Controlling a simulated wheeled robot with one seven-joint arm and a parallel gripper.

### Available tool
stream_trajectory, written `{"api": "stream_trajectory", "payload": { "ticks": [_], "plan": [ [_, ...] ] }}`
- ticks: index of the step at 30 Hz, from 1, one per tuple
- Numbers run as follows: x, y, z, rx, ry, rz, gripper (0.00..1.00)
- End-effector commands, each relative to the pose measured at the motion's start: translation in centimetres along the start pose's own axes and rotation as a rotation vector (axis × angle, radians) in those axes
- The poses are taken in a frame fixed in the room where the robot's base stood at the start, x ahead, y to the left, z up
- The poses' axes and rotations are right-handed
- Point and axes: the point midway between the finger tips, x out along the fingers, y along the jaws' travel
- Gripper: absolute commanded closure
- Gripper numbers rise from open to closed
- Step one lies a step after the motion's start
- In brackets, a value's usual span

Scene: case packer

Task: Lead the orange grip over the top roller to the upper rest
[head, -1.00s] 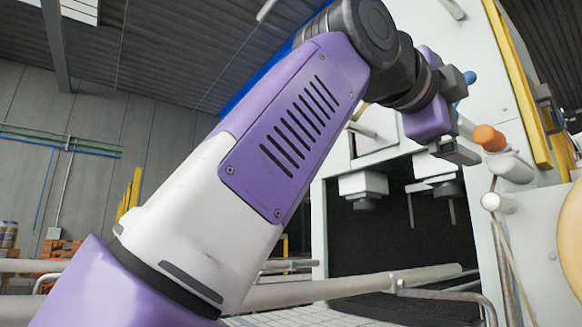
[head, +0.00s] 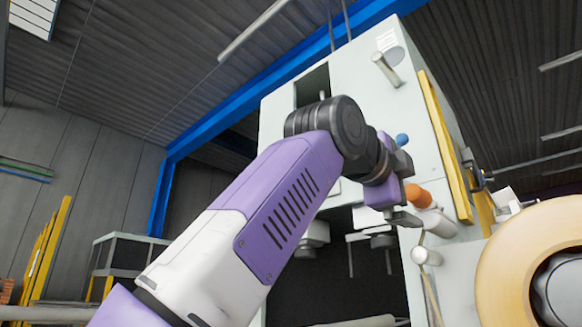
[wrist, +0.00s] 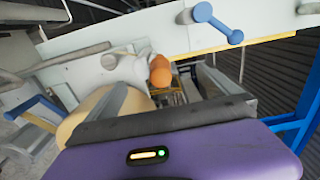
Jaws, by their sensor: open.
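The orange grip (head: 418,196) sits at the end of a whitish holder (head: 438,222) on the machine's front. My gripper (head: 408,190) is beside it, fingers apart, one above and one below the grip's level. In the wrist view the orange grip (wrist: 160,70) shows between my two open grey fingers (wrist: 165,85), just beyond their tips; I see no contact. A pale roller (head: 427,256) juts out below the grip, and another pale cylinder (head: 385,68) juts out high on the machine. I cannot tell which part is the upper rest.
A blue-knobbed peg (head: 402,139) stands close above my gripper; it also shows in the wrist view (wrist: 217,22). A large tan roll (head: 520,265) is at the lower right. A yellow rail (head: 445,145) runs down the machine's edge. The machine's dark opening (head: 335,275) lies below.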

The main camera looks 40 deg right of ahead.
Motion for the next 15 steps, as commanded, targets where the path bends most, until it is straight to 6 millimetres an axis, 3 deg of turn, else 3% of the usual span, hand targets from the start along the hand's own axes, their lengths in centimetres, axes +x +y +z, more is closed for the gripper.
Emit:
{"api": "stream_trajectory", "payload": {
  "ticks": [15],
  "plan": [
    [3.8, -0.1, -0.1, 0.0, 0.003, -0.001, 0.0]
  ]
}}
